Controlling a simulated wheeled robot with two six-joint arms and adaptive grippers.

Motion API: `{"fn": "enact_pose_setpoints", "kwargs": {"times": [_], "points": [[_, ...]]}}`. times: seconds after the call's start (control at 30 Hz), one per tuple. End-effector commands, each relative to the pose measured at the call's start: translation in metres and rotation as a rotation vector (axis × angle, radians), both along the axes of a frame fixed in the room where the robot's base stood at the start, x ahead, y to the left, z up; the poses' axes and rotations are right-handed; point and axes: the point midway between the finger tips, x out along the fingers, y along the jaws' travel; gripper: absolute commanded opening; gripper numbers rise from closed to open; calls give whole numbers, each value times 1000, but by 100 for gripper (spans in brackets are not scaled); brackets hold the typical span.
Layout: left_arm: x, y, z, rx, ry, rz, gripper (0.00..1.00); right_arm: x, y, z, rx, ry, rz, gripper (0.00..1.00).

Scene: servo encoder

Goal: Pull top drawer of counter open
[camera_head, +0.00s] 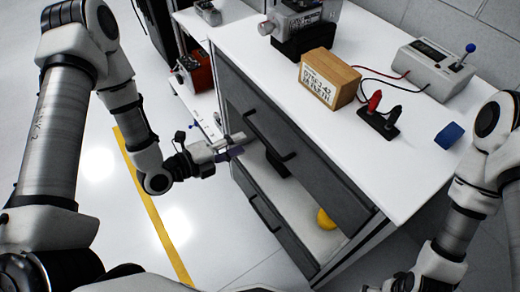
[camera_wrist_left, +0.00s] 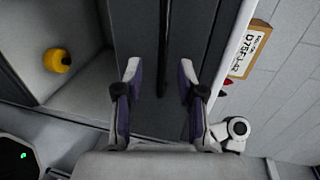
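The counter's top drawer (camera_head: 300,150) has a dark grey front and sits under the white worktop; it looks shut. Its black bar handle (camera_head: 268,137) runs along the front. My left gripper (camera_head: 240,145) is open and empty, close in front of the handle's near-left part. In the left wrist view the handle (camera_wrist_left: 162,50) shows as a dark bar between the two spread fingers (camera_wrist_left: 161,80); I cannot tell whether they touch it. My right gripper (camera_head: 395,284) is low at the bottom right, partly cut off, and its fingers are unclear.
Below is an open compartment with a yellow object (camera_head: 325,220), then a lower drawer with its handle (camera_head: 265,213).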

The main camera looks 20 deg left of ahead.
Motion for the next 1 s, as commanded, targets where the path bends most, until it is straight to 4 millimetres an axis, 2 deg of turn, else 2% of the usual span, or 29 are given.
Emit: {"fn": "enact_pose_setpoints", "kwargs": {"times": [0.17, 0.5, 0.77, 0.8, 0.9, 1.0], "points": [[13, -12, 0, 5, -6, -9, 39, 1, 0, 2, 0, -2, -1, 100], [56, -45, -11, 2, -2, -6, 39, 0, 0, 4, 0, -1, -1, 100], [59, -47, -13, 1, 0, -2, 39, 0, 0, 4, 0, -1, -1, 100], [59, -47, -13, 1, 0, -2, 32, 0, 0, 4, 0, -1, -1, 100], [59, -47, -13, 1, 0, -2, 0, 0, 0, 4, 0, -1, 0, 100], [59, -47, -13, 1, 0, -2, 0, 0, 0, 4, 0, -1, 0, 100]]}}
